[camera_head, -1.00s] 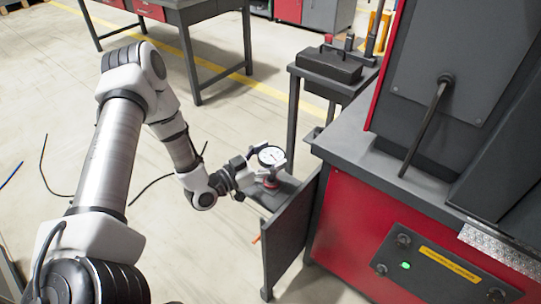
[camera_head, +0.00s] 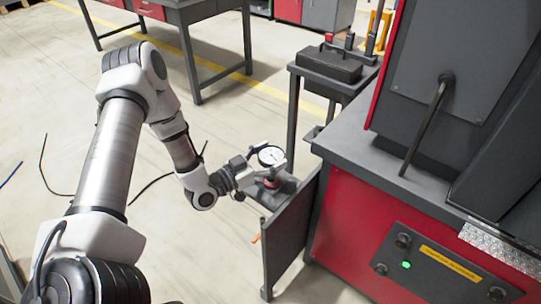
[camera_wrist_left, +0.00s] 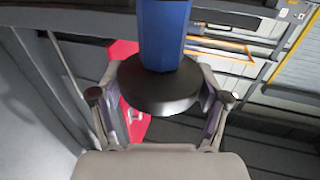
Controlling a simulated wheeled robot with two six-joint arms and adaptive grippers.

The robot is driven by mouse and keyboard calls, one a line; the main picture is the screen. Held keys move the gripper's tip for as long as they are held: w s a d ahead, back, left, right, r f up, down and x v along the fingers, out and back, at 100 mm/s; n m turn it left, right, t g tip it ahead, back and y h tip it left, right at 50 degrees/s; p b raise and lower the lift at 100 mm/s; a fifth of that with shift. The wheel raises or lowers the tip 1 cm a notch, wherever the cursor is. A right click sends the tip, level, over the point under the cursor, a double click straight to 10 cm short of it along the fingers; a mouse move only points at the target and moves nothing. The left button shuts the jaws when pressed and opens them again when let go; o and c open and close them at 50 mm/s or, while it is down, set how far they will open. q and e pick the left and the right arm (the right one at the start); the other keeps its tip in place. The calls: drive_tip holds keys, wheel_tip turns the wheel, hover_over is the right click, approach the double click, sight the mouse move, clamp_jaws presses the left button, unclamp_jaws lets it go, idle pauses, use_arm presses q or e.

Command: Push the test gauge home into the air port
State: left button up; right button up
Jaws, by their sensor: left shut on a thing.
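The test gauge (camera_head: 271,156) has a round white dial with a dark rim and sits above a small red part (camera_head: 271,183) on a dark surface beside the machine. My left gripper (camera_head: 265,163) is shut on the gauge, with a finger on either side of it. In the left wrist view a dark round body (camera_wrist_left: 158,92) with a blue faceted part (camera_wrist_left: 165,35) sits between the fingers. The air port is not clearly visible, so I cannot tell how deep the gauge sits. My right gripper is not in view.
A red and grey machine (camera_head: 345,225) with a green-lit panel (camera_head: 406,265) stands right of the gauge. A dark upright panel (camera_head: 290,240) stands just in front. A dark stand (camera_head: 330,64) is behind. The floor at left is open, with loose cables.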

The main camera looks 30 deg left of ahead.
use_arm(q)
drive_tip(key=shift+f+b, duration=1.05)
drive_tip(key=shift+f, duration=0.35)
idle(4.0)
drive_tip(key=o, duration=1.3)
drive_tip(key=shift+v, duration=6)
